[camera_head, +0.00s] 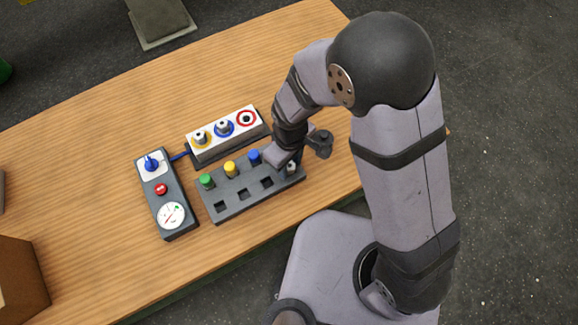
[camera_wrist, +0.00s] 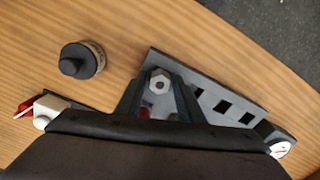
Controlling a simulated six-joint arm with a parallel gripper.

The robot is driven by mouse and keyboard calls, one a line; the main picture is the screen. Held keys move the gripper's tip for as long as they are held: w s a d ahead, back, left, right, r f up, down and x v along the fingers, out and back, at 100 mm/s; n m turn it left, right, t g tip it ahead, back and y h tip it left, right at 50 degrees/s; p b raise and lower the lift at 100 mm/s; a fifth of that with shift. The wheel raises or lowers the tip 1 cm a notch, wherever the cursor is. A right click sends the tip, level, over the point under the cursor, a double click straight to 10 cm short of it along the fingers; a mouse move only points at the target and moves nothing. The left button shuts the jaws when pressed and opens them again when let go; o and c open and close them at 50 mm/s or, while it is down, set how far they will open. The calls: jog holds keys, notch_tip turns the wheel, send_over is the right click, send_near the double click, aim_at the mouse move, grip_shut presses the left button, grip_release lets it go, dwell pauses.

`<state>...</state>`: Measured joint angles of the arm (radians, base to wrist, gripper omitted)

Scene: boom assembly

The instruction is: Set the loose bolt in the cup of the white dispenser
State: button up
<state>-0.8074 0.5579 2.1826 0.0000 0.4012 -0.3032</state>
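The white dispenser (camera_head: 222,138) has several cups: a yellow-ringed and a blue-ringed cup each hold a bolt, and a red-ringed cup (camera_head: 247,118) looks empty. The loose bolt, a silvery hex head, is between my fingers in the wrist view (camera_wrist: 159,80), over the end of the grey block; it shows small in the head view (camera_head: 292,167). My gripper (camera_wrist: 160,88) points down at that block end, its fingers on either side of the bolt with a small gap seen. How deep the bolt sits is hidden.
The grey block (camera_head: 235,200) has square holes and green, yellow and blue pegs. A grey panel (camera_head: 168,192) with a gauge, red button and blue knob stands left. A dark round knobbed part (camera_wrist: 82,60) stands on the table beside the block. The table's far side is clear.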

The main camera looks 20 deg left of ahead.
aim_at(290, 165)
jog(key=c, duration=0.8)
jog(key=shift+r, duration=0.15)
jog(key=shift+r+p, duration=2.7)
jog(key=shift+r, duration=0.2)
jog(key=shift+w, duration=0.15)
jog(key=shift+w+a+r+b, duration=0.3)
jog(key=shift+w+a, duration=0.8)
jog(key=shift+w, duration=2.1)
jog(key=shift+w+a+r+b, duration=0.35)
jog(key=shift+w+a, duration=0.8)
jog(key=shift+w, duration=2.1)
jog(key=shift+w+a+r+b, duration=0.15)
jog(key=shift+w+a+b, duration=0.65)
jog(key=shift+w, duration=2.4)
